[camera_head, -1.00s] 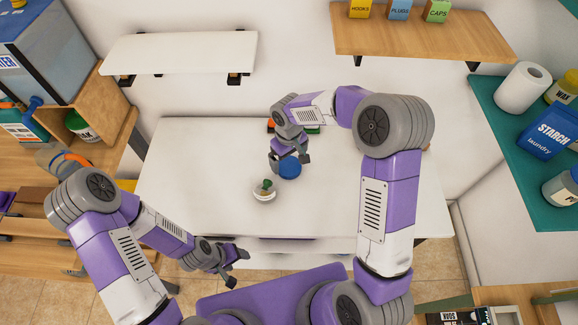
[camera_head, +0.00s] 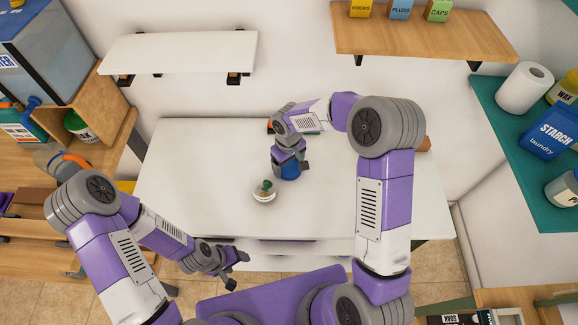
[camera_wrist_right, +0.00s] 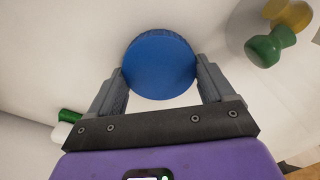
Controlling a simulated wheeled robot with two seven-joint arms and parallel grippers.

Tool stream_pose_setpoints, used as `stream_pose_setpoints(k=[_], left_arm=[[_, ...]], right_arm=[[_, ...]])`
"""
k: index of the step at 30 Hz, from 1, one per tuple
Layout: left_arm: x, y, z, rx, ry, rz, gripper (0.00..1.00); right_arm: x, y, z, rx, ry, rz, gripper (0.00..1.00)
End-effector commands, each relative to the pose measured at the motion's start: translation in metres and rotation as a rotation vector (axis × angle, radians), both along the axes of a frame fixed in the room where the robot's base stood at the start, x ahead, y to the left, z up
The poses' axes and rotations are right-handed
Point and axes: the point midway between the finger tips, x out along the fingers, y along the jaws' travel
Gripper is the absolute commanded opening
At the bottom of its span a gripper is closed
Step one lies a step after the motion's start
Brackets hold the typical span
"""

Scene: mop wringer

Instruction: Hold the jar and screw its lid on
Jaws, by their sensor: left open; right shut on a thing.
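A round blue lid (camera_head: 290,173) with a ribbed edge stands at the middle of the white table. In the right wrist view the lid (camera_wrist_right: 160,66) shows from above as a plain disc between the two fingers. My right gripper (camera_wrist_right: 161,82) is shut on it, one finger against each side. Whether a jar is under the lid is hidden; no open jar can be made out for sure. My left gripper (camera_head: 236,268) is open and empty, low in front of the table's near edge, away from the lid.
Small items lie behind my right wrist. The left half of the white table (camera_head: 195,170) is clear. Shelves flank both sides.

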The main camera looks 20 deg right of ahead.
Motion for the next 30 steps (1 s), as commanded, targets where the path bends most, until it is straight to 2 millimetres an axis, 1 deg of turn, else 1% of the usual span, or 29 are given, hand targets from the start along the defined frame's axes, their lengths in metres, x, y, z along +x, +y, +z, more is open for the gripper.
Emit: stream_pose_setpoints(k=[4, 7, 11, 15, 18, 21, 25, 30], left_arm=[[0.000, 0.000, 0.000, 0.000, 0.000, 0.000, 0.63], [0.000, 0.000, 0.003, 0.000, 0.000, 0.000, 0.63], [0.000, 0.000, 0.009, 0.000, 0.000, 0.000, 0.63], [0.000, 0.000, 0.015, 0.000, 0.000, 0.000, 0.63], [0.000, 0.000, 0.018, 0.000, 0.000, 0.000, 0.63], [0.000, 0.000, 0.020, 0.000, 0.000, 0.000, 0.63], [0.000, 0.000, 0.021, 0.000, 0.000, 0.000, 0.63], [0.000, 0.000, 0.021, 0.000, 0.000, 0.000, 0.63]], right_arm=[[0.000, 0.000, 0.002, 0.000, -0.001, 0.000, 0.54], [0.001, 0.000, 0.011, 0.000, -0.003, 0.000, 0.54], [0.001, 0.000, 0.035, 0.001, -0.005, -0.001, 0.54], [0.001, 0.000, 0.065, 0.001, -0.005, -0.001, 0.54], [0.001, 0.000, 0.082, 0.001, -0.004, 0.000, 0.54], [0.001, 0.000, 0.093, 0.001, -0.002, 0.000, 0.54], [0.000, 0.000, 0.100, 0.000, 0.000, 0.000, 0.54], [0.000, 0.000, 0.100, 0.000, 0.001, 0.000, 0.54]])
